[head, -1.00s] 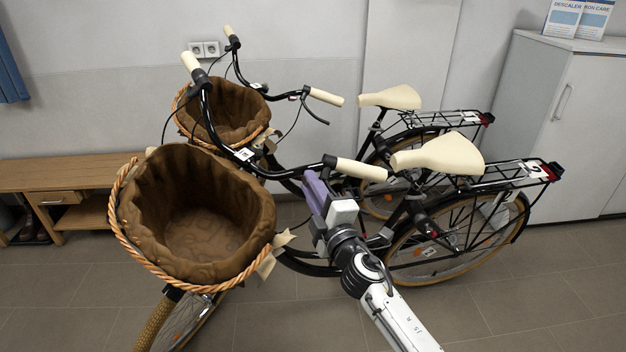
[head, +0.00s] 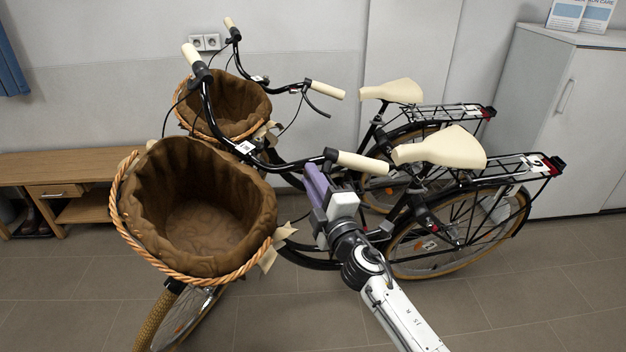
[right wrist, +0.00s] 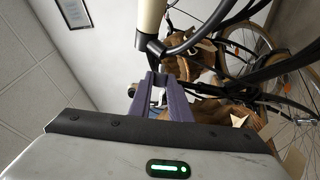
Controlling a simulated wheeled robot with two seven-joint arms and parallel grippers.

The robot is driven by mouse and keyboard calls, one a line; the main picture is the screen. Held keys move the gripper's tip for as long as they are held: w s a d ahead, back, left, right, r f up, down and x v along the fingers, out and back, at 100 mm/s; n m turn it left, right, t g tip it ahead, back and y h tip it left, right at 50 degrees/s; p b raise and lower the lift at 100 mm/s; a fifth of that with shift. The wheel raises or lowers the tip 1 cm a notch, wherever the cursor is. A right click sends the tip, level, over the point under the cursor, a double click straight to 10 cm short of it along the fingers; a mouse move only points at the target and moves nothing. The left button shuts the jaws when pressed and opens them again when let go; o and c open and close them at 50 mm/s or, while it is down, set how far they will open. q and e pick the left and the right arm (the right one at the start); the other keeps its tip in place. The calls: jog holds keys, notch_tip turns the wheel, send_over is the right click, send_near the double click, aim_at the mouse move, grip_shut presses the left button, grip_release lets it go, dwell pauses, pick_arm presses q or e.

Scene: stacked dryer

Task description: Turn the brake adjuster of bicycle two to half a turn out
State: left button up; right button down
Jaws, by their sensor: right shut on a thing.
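Bicycle two is the nearer black bicycle, with a white "2" tag (head: 535,163) on its rear rack. Its handlebar (head: 290,165) ends in a cream grip (head: 360,162) on the near side. My right gripper (head: 312,172), with purple fingers, is just below the bar, at the inner end of that grip. In the right wrist view its fingers (right wrist: 161,80) reach up to the black brake lever mount (right wrist: 150,47) beside the cream grip (right wrist: 150,15). They are shut on a small part there, the brake adjuster by its place; the fingers hide it. My left gripper is out of view.
A lined wicker basket (head: 195,205) hangs at the front of bicycle two. A second similar bicycle, with its own basket (head: 225,105), stands close behind. A wooden bench (head: 60,170) is at the left, a grey cabinet (head: 565,110) at the right. The floor in front is clear.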

jog(key=shift+a+r, duration=0.25)
jog(key=shift+r, duration=0.3)
jog(key=shift+a+r, duration=0.2)
jog(key=shift+r, duration=0.35)
jog(key=c, duration=1.6)
grip_release()
jog(key=shift+c, duration=0.2)
jog(key=shift+s+a+y, duration=0.1)
jog(key=shift+y, duration=0.3)
jog(key=s+d+f+b, duration=0.1)
jog(key=s+f+b, duration=0.3)
jog(key=s+f, duration=0.3)
jog(key=shift+s+d+f, duration=0.15)
jog(key=shift+s+f, duration=0.2)
jog(key=shift+s, duration=0.85)
jog(key=b+v, duration=0.1)
jog(key=v, duration=0.9)
jog(key=shift+s+b, duration=0.2)
jog(key=shift+b, duration=0.1)
